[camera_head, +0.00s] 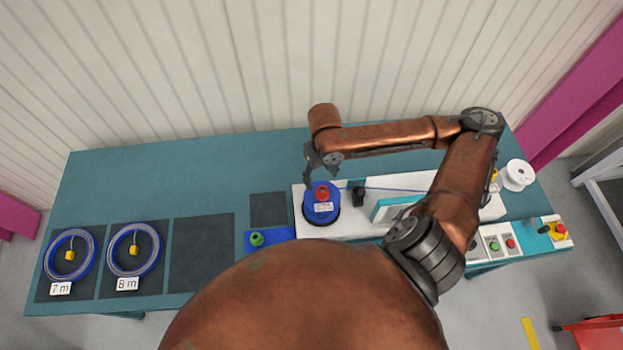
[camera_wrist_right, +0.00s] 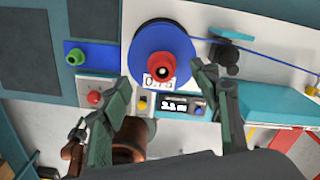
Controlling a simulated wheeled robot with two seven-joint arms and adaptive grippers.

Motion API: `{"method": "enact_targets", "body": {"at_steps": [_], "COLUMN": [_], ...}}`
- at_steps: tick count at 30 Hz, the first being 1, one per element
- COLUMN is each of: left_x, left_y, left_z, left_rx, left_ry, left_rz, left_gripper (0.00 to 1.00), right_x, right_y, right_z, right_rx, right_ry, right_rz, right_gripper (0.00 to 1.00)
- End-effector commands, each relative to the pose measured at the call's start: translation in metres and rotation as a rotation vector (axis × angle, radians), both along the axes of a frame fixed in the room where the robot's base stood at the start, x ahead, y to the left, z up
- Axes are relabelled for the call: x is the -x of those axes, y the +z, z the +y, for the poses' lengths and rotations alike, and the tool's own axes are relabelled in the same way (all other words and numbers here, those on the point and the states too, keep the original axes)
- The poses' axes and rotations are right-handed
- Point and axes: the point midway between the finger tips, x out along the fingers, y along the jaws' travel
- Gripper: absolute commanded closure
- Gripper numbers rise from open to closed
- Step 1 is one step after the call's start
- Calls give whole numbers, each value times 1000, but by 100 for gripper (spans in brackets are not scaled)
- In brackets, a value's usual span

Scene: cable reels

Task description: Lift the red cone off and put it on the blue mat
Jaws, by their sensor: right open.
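The red cone (camera_head: 322,192) stands on the middle of a blue reel (camera_head: 321,213) on the white machine top. In the right wrist view the red cone (camera_wrist_right: 161,70) shows between the two fingertips. My right gripper (camera_head: 318,170) is open and empty, over the far side of the reel; its fingers (camera_wrist_right: 160,78) are apart from the cone on both sides. The blue mat (camera_head: 280,234) lies left of the machine, with a green piece (camera_head: 257,239) on its left part. My left gripper is not in view.
A blue cable runs right from the reel past a black guide (camera_head: 358,196). Two coiled cables (camera_head: 70,255) marked 7 m and 8 m lie on dark mats at the left. A bare dark mat (camera_head: 204,250) lies beside them. A white spool (camera_head: 517,175) stands at the right.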

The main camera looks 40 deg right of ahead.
Motion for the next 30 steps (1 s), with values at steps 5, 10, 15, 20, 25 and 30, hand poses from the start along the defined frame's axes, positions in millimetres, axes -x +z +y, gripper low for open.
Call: {"method": "enact_targets", "body": {"at_steps": [5, 10, 15, 20, 25, 30], "left_x": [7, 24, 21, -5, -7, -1], "left_y": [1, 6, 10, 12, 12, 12], "left_z": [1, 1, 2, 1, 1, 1], "left_rx": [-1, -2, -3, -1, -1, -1], "left_ry": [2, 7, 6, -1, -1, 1], "left_rz": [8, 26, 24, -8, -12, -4], "left_gripper": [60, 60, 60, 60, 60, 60], "right_x": [0, -1, 0, 0, -1, 0], "right_y": [-21, -41, -66, -77, -77, -77], "right_z": [0, 2, 3, 1, 1, 1], "right_rx": [-1, -2, -2, 0, 0, 0], "right_ry": [-1, -1, -2, -1, 0, -1], "right_rz": [8, 13, 11, 9, 7, 7], "right_gripper": [44, 44, 44, 44, 44, 53]}}
